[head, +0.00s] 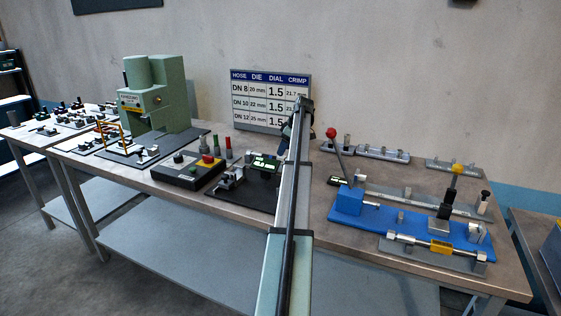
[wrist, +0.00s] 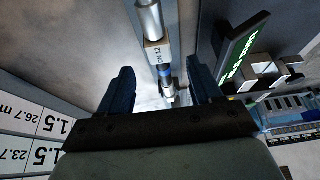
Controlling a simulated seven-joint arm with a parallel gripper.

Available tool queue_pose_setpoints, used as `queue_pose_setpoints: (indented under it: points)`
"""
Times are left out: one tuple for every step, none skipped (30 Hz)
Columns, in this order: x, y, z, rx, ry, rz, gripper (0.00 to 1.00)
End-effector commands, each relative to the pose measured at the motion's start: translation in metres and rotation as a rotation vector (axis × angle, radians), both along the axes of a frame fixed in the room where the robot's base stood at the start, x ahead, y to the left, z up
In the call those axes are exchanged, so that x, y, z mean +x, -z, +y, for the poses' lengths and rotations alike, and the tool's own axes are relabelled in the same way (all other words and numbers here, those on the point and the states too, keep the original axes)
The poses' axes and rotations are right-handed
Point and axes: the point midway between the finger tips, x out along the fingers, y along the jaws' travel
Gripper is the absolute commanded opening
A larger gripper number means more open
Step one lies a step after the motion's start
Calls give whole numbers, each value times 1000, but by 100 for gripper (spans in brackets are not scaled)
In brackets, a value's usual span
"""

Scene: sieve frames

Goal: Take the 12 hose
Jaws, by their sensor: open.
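The hose tagged DN 12 (wrist: 158,52) shows in the wrist view as a metal-ended piece with a white label and a blue band. It runs from the top edge down into the gap between my fingers. My gripper (wrist: 160,68) is open, with one blue finger on each side of the hose's line and a visible gap on both sides. In the head view my gripper (head: 288,130) is over the back of the bench, in front of the chart, largely covered by my arm. I cannot make out this hose in the head view.
The chart board (head: 270,101) stands at the back. A blue fixture (head: 402,222) with a red-knobbed lever stands right, a green press (head: 155,95) left.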

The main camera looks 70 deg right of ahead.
Motion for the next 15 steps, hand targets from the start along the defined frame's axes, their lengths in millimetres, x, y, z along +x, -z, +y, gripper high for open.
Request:
queue_pose_setpoints:
  points:
    - [1, 2, 0, 0, 0, 0, 64]
    - [1, 3, 0, 0, 0, 0, 64]
    - [1, 5, 0, 1, 0, 0, 64]
    - [2, 7, 0, 1, 0, 0, 64]
    - [2, 9, 0, 1, 0, 1, 64]
    - [3, 13, 0, 2, -1, 1, 64]
    - [4, 16, 1, 2, -1, 1, 64]
    - [5, 19, 1, 2, -1, 1, 64]
    - [6, 24, 0, 1, 0, 0, 64]
    - [7, 29, 0, 1, 0, 0, 64]
    - [8, 33, 0, 1, 0, 0, 64]
    - [10, 38, 0, 2, -1, 0, 64]
    - [12, 42, 0, 2, -1, 1, 64]
    - [13, 45, 0, 2, -1, 1, 64]
    - [15, 48, 0, 1, 0, 0, 64]
